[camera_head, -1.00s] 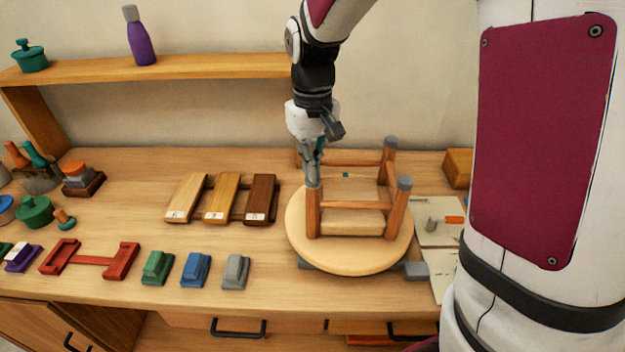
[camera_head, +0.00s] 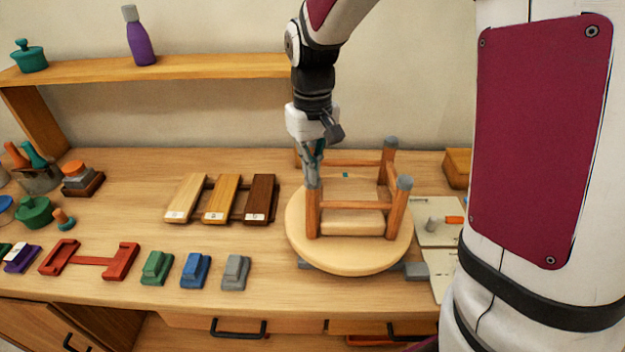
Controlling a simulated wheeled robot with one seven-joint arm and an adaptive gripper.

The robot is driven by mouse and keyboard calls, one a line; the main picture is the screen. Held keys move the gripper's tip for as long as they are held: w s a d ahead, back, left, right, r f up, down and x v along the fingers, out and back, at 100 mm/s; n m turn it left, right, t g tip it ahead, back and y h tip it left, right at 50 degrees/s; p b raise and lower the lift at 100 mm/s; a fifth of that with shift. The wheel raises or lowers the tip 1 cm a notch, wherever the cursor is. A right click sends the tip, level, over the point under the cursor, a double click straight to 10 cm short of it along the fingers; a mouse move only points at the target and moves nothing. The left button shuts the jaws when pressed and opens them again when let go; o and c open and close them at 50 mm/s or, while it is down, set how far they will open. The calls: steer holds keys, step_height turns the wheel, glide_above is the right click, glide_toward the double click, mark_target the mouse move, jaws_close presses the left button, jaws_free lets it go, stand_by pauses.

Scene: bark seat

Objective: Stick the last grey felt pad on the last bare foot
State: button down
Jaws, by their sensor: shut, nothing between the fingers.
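A round wooden stool (camera_head: 350,258) lies upside down on the bench, its reddish legs pointing up. The front right foot (camera_head: 404,183) and the back right foot (camera_head: 391,142) have grey caps. My gripper (camera_head: 313,180) points down, shut and empty, with its tips at the top of the front left leg (camera_head: 313,215). Grey shows at that leg's top, but I cannot tell pad from fingertip there. The back left leg (camera_head: 297,158) is mostly hidden behind my gripper, and its foot is not clear. I see no clearly loose felt pad.
Pale sheets (camera_head: 436,222) with a small grey piece and an orange piece lie right of the stool. Wood samples (camera_head: 222,200) and grey (camera_head: 235,272), blue (camera_head: 195,270) and green (camera_head: 157,267) blocks lie left. A shelf (camera_head: 160,68) runs behind. Bench between samples and blocks is clear.

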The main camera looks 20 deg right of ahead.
steer(key=shift+s+f, duration=0.1)
steer(key=shift+f, duration=0.05)
steer(key=shift+r+p, duration=1.45)
steer(key=shift+r, duration=1.65)
steer(key=s+r+t, duration=0.2)
steer(key=s+r, duration=0.3)
steer(key=s, duration=0.6)
steer(key=s+r+m+t, duration=0.1)
steer(key=s+r+t, duration=0.2)
steer(key=s, duration=0.8)
steer(key=shift+s+r+t, duration=0.2)
steer(key=shift+r+t, duration=0.1)
steer(key=shift+r, duration=0.75)
